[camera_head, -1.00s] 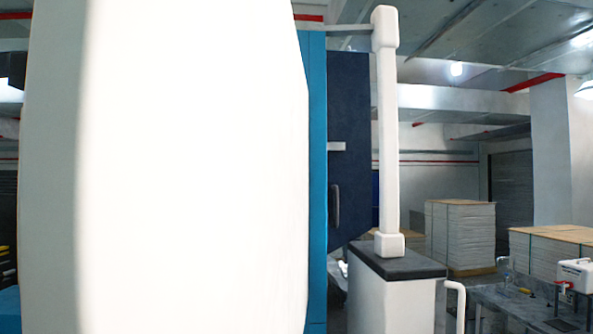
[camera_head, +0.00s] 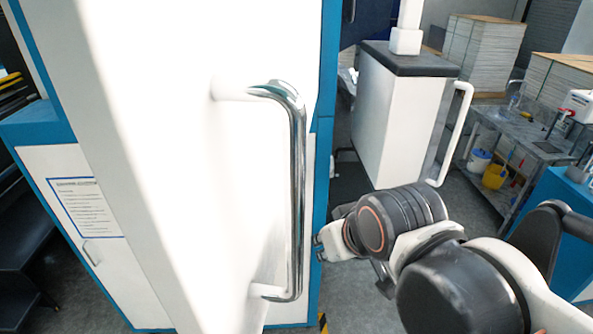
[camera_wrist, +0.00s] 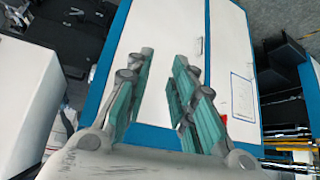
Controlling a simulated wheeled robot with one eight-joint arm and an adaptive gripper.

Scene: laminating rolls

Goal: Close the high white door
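The high white door (camera_head: 200,130) fills the left and middle of the head view, standing open toward me and seen at a steep slant. Its long chrome bar handle (camera_head: 297,190) runs upright near the right side of the door. My gripper (camera_head: 318,245) is just right of the handle's lower half in the head view, apart from it in the picture; the depth gap is hard to tell. In the wrist view my gripper (camera_wrist: 163,60) shows two teal-padded fingers spread apart with nothing between them. The handle does not show clearly there.
A lower white panel (camera_head: 60,165) with a notice and small handle sits in the blue frame below left. A white cabinet (camera_head: 395,120) with a black top and white rail stands right of the door. Grey floor (camera_head: 350,285) is free between them.

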